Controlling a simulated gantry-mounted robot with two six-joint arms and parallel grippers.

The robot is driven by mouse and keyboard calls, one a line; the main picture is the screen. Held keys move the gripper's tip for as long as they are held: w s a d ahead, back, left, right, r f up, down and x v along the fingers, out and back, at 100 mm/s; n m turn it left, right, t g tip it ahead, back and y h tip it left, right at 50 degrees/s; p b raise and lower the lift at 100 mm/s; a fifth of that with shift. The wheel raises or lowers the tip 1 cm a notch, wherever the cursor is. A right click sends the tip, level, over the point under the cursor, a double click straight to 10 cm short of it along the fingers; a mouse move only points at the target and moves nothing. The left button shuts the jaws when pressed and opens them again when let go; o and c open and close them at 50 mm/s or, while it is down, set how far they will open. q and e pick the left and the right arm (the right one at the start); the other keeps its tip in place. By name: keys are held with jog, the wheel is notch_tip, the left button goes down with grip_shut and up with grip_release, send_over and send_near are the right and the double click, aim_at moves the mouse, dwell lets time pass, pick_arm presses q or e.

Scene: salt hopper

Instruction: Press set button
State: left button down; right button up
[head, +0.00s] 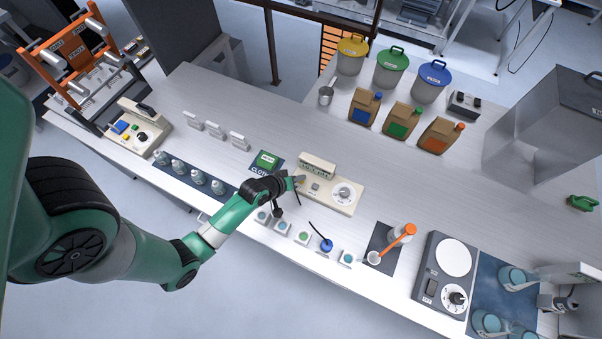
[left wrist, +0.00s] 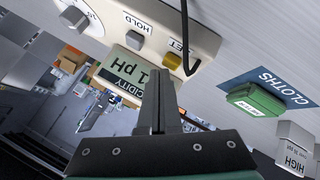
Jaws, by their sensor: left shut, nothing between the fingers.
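The acidity meter (head: 325,197) is a cream box on the bench with a display, a grey HOLD button (left wrist: 135,40) and a dial. The yellow SET button (left wrist: 172,61) shows in the left wrist view beside the HOLD button, at the upper middle. My left gripper (head: 296,181) is shut and empty at the left end of the meter, close to the SET button. In the left wrist view its fingertips (left wrist: 163,76) lie just below the button in the picture. I cannot tell whether they touch it. My right gripper is not in view.
A green cloth pack (head: 266,160) on a blue mat lies just left of the meter. Small labelled cups (head: 303,236) stand along the front edge. Jugs (head: 403,121) and lidded buckets are at the back. Bare bench lies behind the meter.

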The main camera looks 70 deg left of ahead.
pick_arm(q)
jog(key=shift+f+b, duration=0.4)
jog(key=shift+f, duration=0.15)
dwell(0.6)
jog(key=shift+r+p, duration=1)
jog(key=shift+p, duration=0.05)
notch_tip(320, 180, up, 5)
jog(key=p, duration=0.5)
jog(key=shift+d, duration=0.1)
dwell(0.6)
